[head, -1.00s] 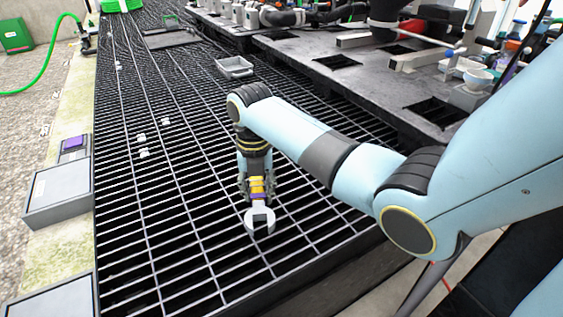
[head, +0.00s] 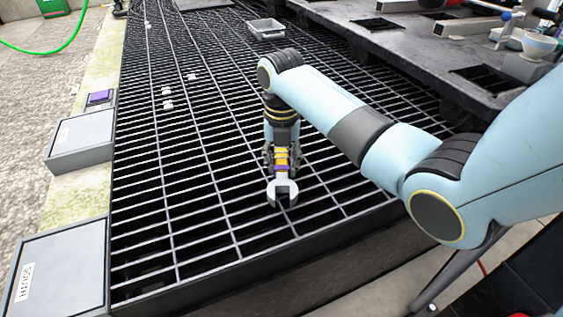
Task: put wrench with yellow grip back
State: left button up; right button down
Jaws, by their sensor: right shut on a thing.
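The wrench with yellow grip (head: 282,189) has a grey open-ended jaw, with yellow and purple bands on its handle. My right gripper (head: 281,160) is shut on its handle, and the open jaw points toward the front. The wrench is over the black grating (head: 190,215); I cannot tell whether it touches the bars. The far part of the handle is hidden by the gripper. My left gripper is not in view.
Grey boxes stand along the left edge, one marked SOUTH (head: 60,268) and one farther back (head: 80,140) near a purple block (head: 99,97). A small grey tray (head: 265,29) and several small white pieces lie on the grating. A dark slab with square openings (head: 420,50) is at right.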

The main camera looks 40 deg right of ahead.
jog(key=shift+f, duration=0.55)
dwell(0.4)
jog(key=c, duration=0.9)
grip_release()
